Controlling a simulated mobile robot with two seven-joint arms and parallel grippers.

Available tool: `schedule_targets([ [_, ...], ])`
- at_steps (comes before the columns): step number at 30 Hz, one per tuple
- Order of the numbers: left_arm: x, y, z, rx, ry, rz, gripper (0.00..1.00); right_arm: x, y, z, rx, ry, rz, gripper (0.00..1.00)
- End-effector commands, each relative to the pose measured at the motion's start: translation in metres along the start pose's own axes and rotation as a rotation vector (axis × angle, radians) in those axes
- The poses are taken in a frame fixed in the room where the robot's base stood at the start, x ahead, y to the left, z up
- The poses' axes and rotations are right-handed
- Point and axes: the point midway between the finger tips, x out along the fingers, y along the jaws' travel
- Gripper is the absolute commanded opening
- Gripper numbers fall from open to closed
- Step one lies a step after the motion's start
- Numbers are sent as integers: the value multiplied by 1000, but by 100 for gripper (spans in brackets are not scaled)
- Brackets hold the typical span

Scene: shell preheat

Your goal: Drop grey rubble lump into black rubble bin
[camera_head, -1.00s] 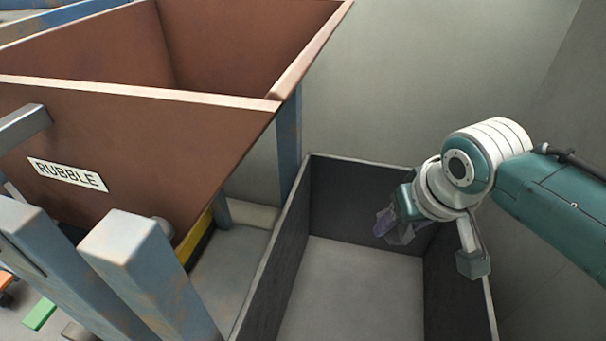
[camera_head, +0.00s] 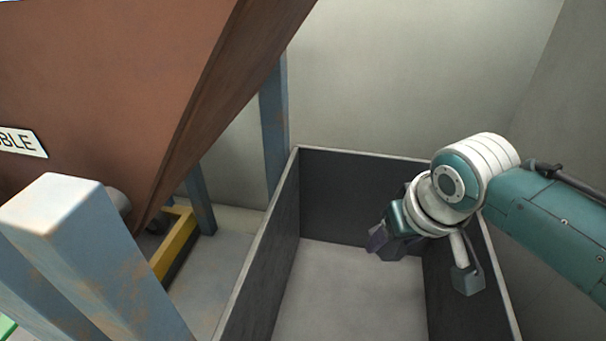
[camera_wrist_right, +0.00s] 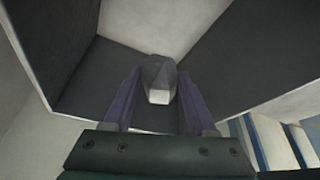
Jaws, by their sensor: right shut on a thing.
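The black rubble bin (camera_head: 352,150) is an open, dark-walled box with a pale floor, right of the brown hopper; its dark wall also shows in the right wrist view (camera_wrist_right: 140,55). My right gripper (camera_head: 378,243) is over the bin, inside its outline near the right wall. In the right wrist view my right gripper (camera_wrist_right: 158,100) is shut on the grey rubble lump (camera_wrist_right: 160,78), held between its purple fingers. The lump is hard to make out in the head view. My left gripper is not in view.
A brown hopper (camera_head: 110,80) with a partly cut-off label stands left of the bin, on blue posts (camera_head: 95,255). A yellow bar (camera_head: 172,245) lies low beneath it. Grey walls (camera_head: 420,75) rise behind the bin.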

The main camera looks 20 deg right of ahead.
Motion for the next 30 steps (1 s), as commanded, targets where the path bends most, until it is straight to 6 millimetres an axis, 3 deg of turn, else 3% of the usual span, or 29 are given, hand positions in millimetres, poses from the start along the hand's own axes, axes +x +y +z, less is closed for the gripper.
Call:
schedule_targets([
  [3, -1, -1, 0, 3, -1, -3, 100, -1, 0, -1, 0, 1, 0, 0],
  [4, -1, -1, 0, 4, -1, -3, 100, -1, 0, -1, 0, 1, 0, 60],
  [12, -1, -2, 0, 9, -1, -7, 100, -1, 0, -1, 0, 0, 0, 90],
  [22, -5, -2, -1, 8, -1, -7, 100, -5, 0, -1, 0, -1, 0, 92],
  [30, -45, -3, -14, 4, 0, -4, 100, -52, 0, -4, -1, 0, 0, 92],
])
